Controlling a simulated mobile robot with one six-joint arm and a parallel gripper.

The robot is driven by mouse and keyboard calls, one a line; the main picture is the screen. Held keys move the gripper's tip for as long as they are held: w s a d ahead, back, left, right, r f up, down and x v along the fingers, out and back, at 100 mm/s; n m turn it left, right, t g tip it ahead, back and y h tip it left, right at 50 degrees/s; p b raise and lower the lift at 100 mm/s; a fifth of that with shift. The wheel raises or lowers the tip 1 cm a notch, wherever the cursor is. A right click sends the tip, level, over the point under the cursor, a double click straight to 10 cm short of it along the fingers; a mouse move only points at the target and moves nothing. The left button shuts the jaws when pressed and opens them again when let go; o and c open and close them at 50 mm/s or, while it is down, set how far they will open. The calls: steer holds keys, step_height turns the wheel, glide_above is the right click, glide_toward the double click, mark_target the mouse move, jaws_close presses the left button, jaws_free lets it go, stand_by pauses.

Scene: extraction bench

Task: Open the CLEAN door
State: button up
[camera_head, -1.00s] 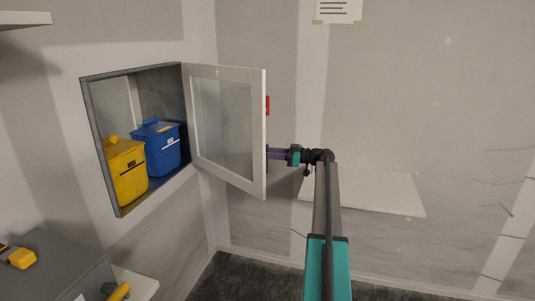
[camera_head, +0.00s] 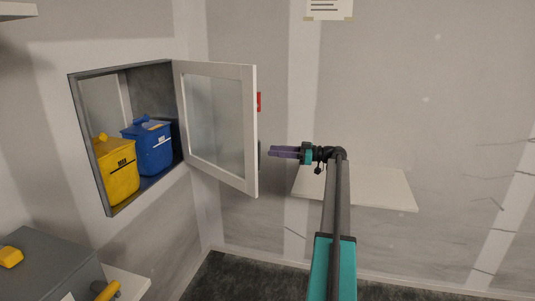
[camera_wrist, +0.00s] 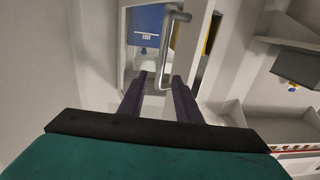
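The door (camera_head: 247,130), a white frame with a glass pane, stands swung wide open from the wall cabinet. It is hinged at the cabinet's right side. No CLEAN label is readable on it. Its dark handle (camera_head: 259,155) is on the outer face near the free edge. In the wrist view the metal bar handle (camera_wrist: 173,50) lies just beyond the fingertips. My gripper (camera_head: 270,152) is just right of the handle, with a small gap. In the wrist view its purple fingers (camera_wrist: 155,84) are apart with nothing gripped between them.
The open cabinet (camera_head: 92,150) holds a yellow bin (camera_head: 118,178) and a blue bin (camera_head: 152,152). A red tab (camera_head: 259,101) is at the door's edge. A white shelf (camera_head: 385,187) is behind my arm. A grey box (camera_head: 50,262) stands lower left.

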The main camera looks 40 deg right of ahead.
steer(key=p+v, duration=0.4)
steer(key=v, duration=0.2)
steer(key=shift+r, duration=0.1)
stand_by(0.5)
